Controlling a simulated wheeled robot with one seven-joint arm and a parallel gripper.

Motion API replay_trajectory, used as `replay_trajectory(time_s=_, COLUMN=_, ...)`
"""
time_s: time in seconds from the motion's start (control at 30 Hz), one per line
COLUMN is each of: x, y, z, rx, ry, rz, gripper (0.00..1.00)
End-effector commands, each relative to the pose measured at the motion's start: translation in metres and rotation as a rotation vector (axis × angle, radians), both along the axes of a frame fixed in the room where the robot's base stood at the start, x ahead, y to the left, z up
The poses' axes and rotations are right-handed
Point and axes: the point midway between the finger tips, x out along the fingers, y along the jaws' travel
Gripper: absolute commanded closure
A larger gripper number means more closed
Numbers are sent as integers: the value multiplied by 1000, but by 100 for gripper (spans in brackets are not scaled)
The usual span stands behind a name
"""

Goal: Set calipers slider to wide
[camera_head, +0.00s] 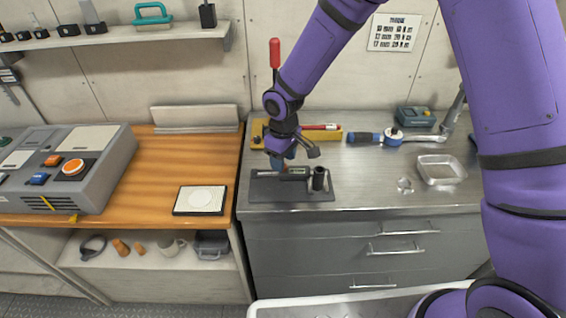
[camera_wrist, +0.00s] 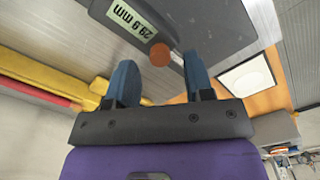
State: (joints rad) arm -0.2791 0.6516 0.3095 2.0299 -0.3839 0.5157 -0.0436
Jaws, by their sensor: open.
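The calipers (camera_head: 268,174) lie on a dark base plate (camera_head: 290,193) on the steel counter, below my gripper (camera_head: 285,160). In the wrist view, the calipers' grey slider display (camera_wrist: 130,20) reads about 29.9 mm, upside down. An orange round knob (camera_wrist: 160,54) stands beside the display. My gripper (camera_wrist: 158,63) is open, its two blue fingers on either side of the knob at their tips. Contact with the knob cannot be made out. In the head view my gripper hides part of the slider and the knob.
A black upright cylinder (camera_head: 319,178) stands at the plate's right. Behind are a yellow block (camera_head: 258,133) and a red-handled tool (camera_head: 275,54). A torque wrench (camera_head: 393,136), metal tray (camera_head: 438,170) and white-topped square pad (camera_head: 200,200) lie around. The counter's front right is clear.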

Motion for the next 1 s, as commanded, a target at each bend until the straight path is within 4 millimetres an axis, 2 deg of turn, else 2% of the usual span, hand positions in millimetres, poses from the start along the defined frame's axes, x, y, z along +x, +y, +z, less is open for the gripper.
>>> replay_trajectory(time_s=0.2, x=0, y=0, z=-17, rx=0, ry=0, rz=-1, gripper=52)
replay_trajectory(time_s=0.5, x=0, y=0, z=-18, rx=0, ry=0, rz=-1, gripper=52)
replay_trajectory(time_s=0.57, x=0, y=0, z=-18, rx=0, ry=0, rz=-1, gripper=64)
replay_trajectory(time_s=0.7, x=0, y=0, z=-18, rx=0, ry=0, rz=-1, gripper=96)
replay_trajectory(time_s=0.73, x=0, y=0, z=-18, rx=0, ry=0, rz=-1, gripper=100)
replay_trajectory(time_s=1.0, x=0, y=8, z=-18, rx=2, ry=-1, rz=0, gripper=100)
